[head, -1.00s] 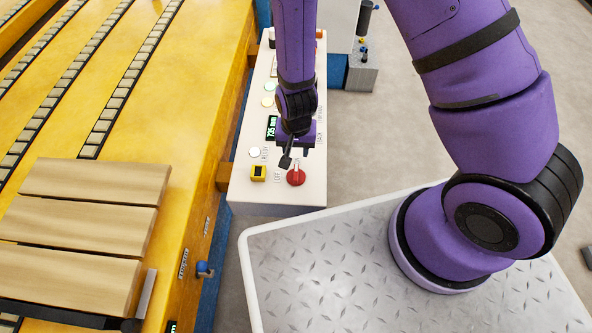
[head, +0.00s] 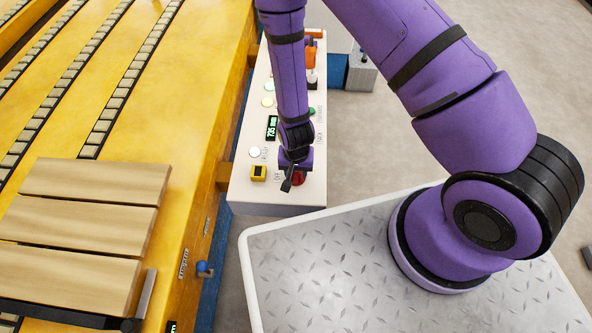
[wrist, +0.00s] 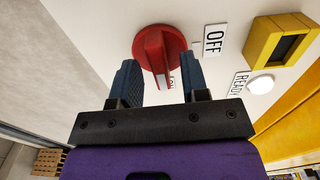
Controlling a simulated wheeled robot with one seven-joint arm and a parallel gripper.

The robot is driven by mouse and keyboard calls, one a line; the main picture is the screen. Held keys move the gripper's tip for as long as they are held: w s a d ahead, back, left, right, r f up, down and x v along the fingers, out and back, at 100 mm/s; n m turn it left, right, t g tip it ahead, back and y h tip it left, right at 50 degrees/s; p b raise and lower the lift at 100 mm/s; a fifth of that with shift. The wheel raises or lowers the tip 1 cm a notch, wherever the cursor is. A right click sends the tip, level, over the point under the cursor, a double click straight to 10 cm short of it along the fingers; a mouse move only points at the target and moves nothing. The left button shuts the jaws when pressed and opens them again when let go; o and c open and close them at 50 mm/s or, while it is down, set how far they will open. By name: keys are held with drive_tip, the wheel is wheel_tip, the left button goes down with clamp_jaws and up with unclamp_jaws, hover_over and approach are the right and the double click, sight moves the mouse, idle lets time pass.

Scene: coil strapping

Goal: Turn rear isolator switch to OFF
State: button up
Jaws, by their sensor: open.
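The isolator switch is a red rotary knob (wrist: 160,52) on a white panel. In the wrist view its grip bar stands between the two fingers of my open gripper (wrist: 160,85), and I cannot tell whether either finger touches it. An OFF label (wrist: 214,40) is to the right of the knob. Another label behind the grip bar is mostly hidden. In the head view the red knob (head: 298,178) is partly covered by my gripper (head: 291,184), which is over the near end of the white control panel (head: 290,202).
A yellow-framed black switch (head: 258,173) and a white READY lamp (wrist: 261,85) are close to the knob. A green display (head: 271,128) and more buttons lie farther along the panel. The yellow conveyor bed (head: 190,120) runs along the left.

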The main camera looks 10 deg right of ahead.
drive_tip(key=shift+f, duration=0.4)
clamp_jaws()
